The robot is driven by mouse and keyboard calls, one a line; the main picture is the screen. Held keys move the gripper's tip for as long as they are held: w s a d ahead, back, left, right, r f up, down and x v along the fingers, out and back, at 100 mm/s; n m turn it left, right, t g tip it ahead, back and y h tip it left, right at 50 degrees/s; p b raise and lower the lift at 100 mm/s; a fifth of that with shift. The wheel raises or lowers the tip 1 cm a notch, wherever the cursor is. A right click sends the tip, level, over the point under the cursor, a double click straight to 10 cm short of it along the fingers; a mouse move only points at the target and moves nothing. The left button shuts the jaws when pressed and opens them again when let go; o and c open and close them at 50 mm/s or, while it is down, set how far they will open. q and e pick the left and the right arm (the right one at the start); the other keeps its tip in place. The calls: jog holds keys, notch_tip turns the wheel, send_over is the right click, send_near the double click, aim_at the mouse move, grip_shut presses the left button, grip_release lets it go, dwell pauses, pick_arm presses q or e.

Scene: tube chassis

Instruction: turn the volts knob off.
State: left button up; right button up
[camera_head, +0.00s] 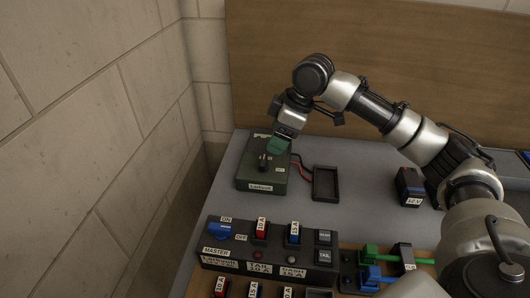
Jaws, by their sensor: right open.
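A dark green box (249,178) stands on the grey bench, with a small black knob (263,160) on its top. A white label is on its front, too small to read surely; I see no readable "volts" marking. My right gripper (277,148) is over the back right part of the box top, pointing down, just behind and right of the knob. Its tip shows green and hides part of the box top. It is open and appears apart from the knob. My left gripper is not in view.
Red and black wires leave the box beside a black empty tray (326,184). A 12 V battery (410,187) stands to the right. A switch panel (270,262) with a blue master switch lies in front, green and blue levers beside it. A block wall rises at left.

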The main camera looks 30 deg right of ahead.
aim_at(263, 160)
jog(key=x, duration=0.8)
jog(key=shift+f, duration=0.15)
jog(key=c, duration=0.9)
